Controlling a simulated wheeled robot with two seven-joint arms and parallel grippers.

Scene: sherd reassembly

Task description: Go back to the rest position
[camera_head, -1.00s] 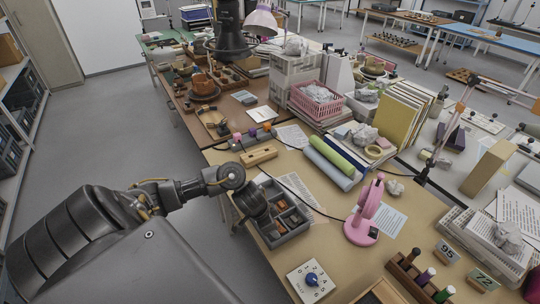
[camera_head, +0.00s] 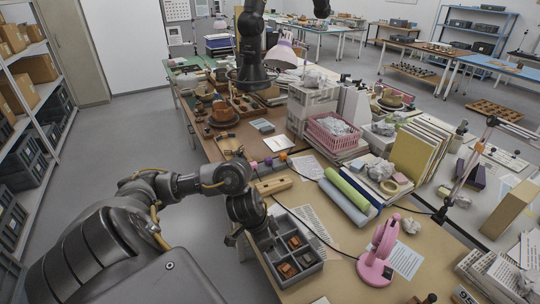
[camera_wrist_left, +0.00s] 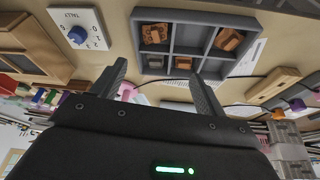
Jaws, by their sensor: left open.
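My left arm comes in from the left in the head view, with the left gripper (camera_head: 247,212) hanging at the table's near left edge, beside the grey divided tray (camera_head: 268,262). In the left wrist view the two fingers (camera_wrist_left: 160,82) are spread apart with nothing between them. The tray also shows there (camera_wrist_left: 192,18), beyond the fingertips. Orange-brown sherds lie in some compartments, such as one sherd (camera_head: 287,270) in the head view and another (camera_wrist_left: 228,39) in the wrist view. My right gripper is not in view.
A wooden block (camera_head: 273,185), a green roll (camera_head: 347,188) and a pink stand device (camera_head: 378,255) are on the table. A tally card (camera_wrist_left: 80,28) shows in the wrist view. Open grey floor (camera_head: 130,125) lies left of the table, before the shelving (camera_head: 40,110).

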